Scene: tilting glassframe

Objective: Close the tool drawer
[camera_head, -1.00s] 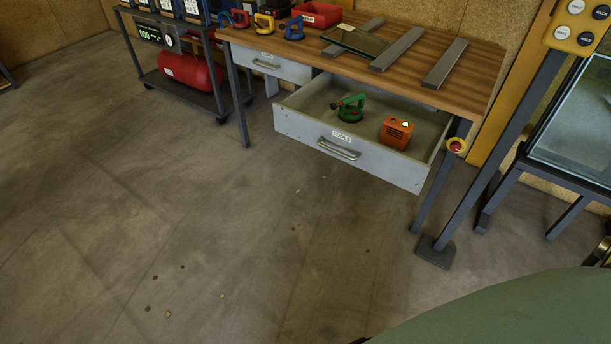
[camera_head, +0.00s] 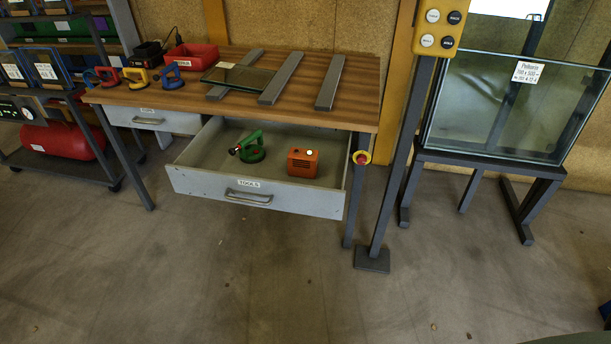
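The tool drawer (camera_head: 310,202) is pulled well out from under the wooden workbench (camera_head: 130,97). Its grey front has a label reading TOOLS and a metal handle (camera_head: 248,197). Inside lie a green tool (camera_head: 251,152) with a dark end and an orange box-like device (camera_head: 302,162). A second, smaller drawer (camera_head: 150,120) to its left sits shut under the bench top. Neither of my grippers shows in the head view.
A post with a yellow button box (camera_head: 440,27) stands on a foot plate (camera_head: 372,260) right of the drawer. Farther right is a glass panel on a stand (camera_head: 490,168). A shelf cart with a red tank (camera_head: 62,141) is at left. The floor before the drawer is clear.

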